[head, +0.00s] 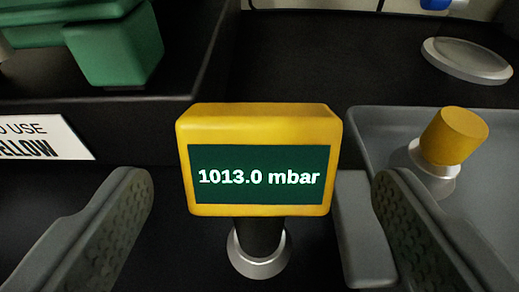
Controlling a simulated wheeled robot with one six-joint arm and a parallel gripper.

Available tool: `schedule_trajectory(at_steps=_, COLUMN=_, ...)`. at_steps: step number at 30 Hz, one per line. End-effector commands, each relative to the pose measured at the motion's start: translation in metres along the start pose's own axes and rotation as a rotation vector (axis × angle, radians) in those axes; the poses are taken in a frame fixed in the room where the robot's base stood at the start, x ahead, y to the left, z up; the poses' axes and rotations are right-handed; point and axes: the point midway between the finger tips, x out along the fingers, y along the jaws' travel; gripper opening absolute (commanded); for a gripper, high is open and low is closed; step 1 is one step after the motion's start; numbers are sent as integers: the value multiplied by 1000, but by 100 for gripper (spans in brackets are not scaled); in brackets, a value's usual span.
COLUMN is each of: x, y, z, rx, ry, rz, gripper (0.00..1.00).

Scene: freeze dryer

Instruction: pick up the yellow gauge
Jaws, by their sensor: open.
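The yellow gauge (260,111) stands upright in the middle of the head view. Its dark green screen reads "1013.0 mbar". Below its body are a dark stem and a silver ring-shaped base. My gripper (262,190) is open, with one grey textured finger to the left of the gauge and one to the right. There is a visible gap between each finger and the gauge, and nothing is held. Whether the fingers are level with the gauge in depth is hard to tell.
A grey tray (375,122) at the right holds a yellow-capped silver part (455,136). A grey block (362,235) lies close to the gauge's right. A green object (115,45) is at the upper left, above a white label (45,137). A silver disc (468,58) lies at the upper right.

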Motion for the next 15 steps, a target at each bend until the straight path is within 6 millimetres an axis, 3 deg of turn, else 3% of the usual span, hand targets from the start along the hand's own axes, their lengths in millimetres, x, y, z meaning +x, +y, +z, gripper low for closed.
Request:
schedule_trajectory(at_steps=8, x=11, y=0, z=0, rx=0, ry=-1, rz=0, gripper=80)
schedule_trajectory(at_steps=15, x=38, y=-2, z=0, rx=0, ry=-1, rz=0, gripper=80)
